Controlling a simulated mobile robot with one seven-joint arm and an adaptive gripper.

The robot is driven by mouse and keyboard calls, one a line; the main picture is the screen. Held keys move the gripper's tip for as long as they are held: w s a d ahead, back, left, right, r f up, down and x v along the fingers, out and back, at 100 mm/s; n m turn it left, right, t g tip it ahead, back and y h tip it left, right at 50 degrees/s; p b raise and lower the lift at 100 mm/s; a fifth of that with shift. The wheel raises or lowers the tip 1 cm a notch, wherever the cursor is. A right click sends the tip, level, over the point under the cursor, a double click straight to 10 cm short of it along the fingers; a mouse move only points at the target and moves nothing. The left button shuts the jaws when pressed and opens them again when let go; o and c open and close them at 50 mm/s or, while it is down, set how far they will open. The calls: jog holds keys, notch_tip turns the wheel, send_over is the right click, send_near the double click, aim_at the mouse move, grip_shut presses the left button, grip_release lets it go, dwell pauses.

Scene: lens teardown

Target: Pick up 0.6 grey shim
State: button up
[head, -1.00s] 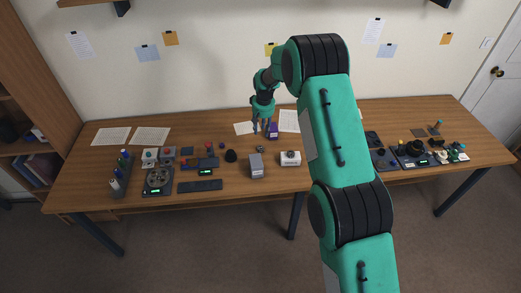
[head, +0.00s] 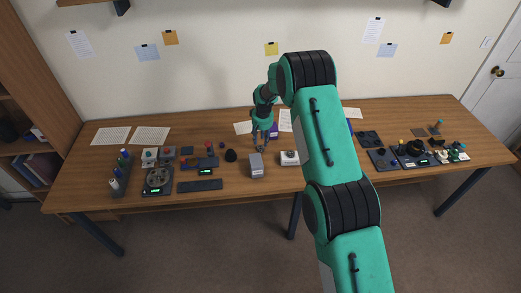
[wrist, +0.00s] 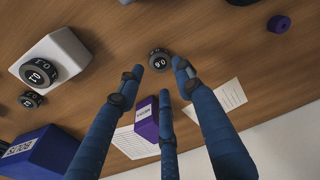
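The grey shim (wrist: 158,60), a dark round disc marked "0.6", lies on the wooden table in the wrist view. My gripper (wrist: 160,80) has three blue fingers spread open. Their tips are around the near side of the shim, and nothing is held between them. Whether any fingertip touches the shim, I cannot tell. In the head view my gripper (head: 262,144) points down over the middle of the table and mostly hides the shim.
A white block (wrist: 75,52) carries a disc marked "0.1" (wrist: 40,72); a smaller dark disc (wrist: 31,100) lies beside it. A purple box (wrist: 145,118), a blue box (wrist: 35,150) and a purple ring (wrist: 280,23) are nearby. A grey box (head: 256,165) stands in front.

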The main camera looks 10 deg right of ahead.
aim_at(261, 147)
jog(key=shift+f, duration=0.25)
jog(key=shift+w+a+f, duration=0.1)
jog(key=shift+w+f, duration=0.05)
jog(key=shift+f, duration=1.1)
jog(key=shift+w+a+f, duration=0.1)
jog(key=shift+f, duration=1.15)
jog(key=c, duration=0.8)
